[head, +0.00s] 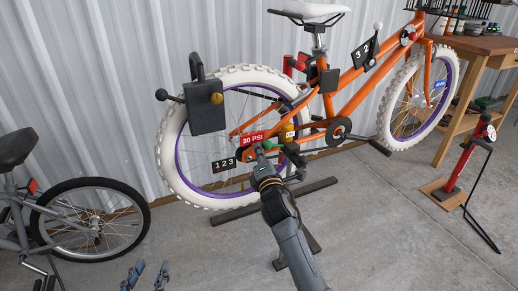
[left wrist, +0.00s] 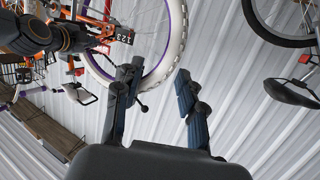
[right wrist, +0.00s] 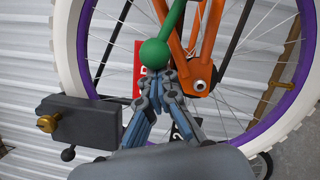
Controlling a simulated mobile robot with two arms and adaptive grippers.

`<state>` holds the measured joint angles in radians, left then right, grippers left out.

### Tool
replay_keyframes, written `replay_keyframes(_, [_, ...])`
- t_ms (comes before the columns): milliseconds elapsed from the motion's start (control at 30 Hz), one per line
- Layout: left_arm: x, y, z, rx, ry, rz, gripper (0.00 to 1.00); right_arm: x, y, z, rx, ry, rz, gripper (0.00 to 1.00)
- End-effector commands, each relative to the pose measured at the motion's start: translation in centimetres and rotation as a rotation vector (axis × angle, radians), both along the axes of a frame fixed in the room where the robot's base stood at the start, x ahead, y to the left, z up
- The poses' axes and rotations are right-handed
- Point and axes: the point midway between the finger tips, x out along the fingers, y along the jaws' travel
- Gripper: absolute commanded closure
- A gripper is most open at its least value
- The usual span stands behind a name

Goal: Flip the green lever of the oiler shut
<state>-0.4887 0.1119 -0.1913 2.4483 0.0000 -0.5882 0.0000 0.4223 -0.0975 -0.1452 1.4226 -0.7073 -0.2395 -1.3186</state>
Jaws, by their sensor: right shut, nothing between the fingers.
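The green lever, a rod with a round green knob (right wrist: 156,53), runs up from the tips of my shut right gripper (right wrist: 157,78) in the right wrist view. The knob is right at or just beyond the fingertips; I cannot tell whether they touch. In the head view the green knob (head: 267,145) shows just above my right gripper (head: 261,160). A small yellow part (head: 288,133), perhaps the oiler, sits to its right near the rear hub; the oiler's body is not clear. My left gripper (head: 147,270) is open and empty low at the left; its parted fingers also show in the left wrist view (left wrist: 157,80).
The orange bike (head: 345,85) stands on a dark floor stand (head: 318,188). A dark box with a brass knob (head: 206,115) is by the rear wheel. A grey bike (head: 90,220) is at left, a red pump (head: 470,155) and workbench (head: 485,43) at right.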

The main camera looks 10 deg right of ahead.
Motion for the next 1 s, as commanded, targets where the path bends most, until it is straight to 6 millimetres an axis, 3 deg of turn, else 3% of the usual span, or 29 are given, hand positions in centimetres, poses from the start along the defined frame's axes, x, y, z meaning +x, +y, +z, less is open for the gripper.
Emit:
replay_keyframes(167, [-3.1,1.6,-5.0,0.077,0.324,0.022,0.6,0.0,-0.2,1.1,0.079,0.02,-0.002,1.0])
replay_keyframes(300, [-7.0,3.2,-8.4,0.135,0.583,0.04,0.6,0.1,-0.3,1.6,0.142,0.035,-0.001,1.0])
replay_keyframes(433, [-11.5,4.7,-10.6,0.185,0.82,0.057,0.6,0.1,-0.5,2.1,0.196,0.049,-0.002,1.0])
replay_keyframes(567, [-16.0,6.0,-11.5,0.226,1.028,0.072,0.6,0.1,-0.6,2.5,0.246,0.06,-0.002,1.0])
replay_keyframes(833, [-15.9,6.0,-9.8,0.226,1.028,0.071,0.6,0.2,-1.0,3.2,0.345,0.084,-0.002,1.0])
replay_keyframes(1000, [-14.8,5.7,-14.2,0.23,1.055,0.067,0.6,0.3,-1.3,3.7,0.41,0.099,-0.003,1.0])
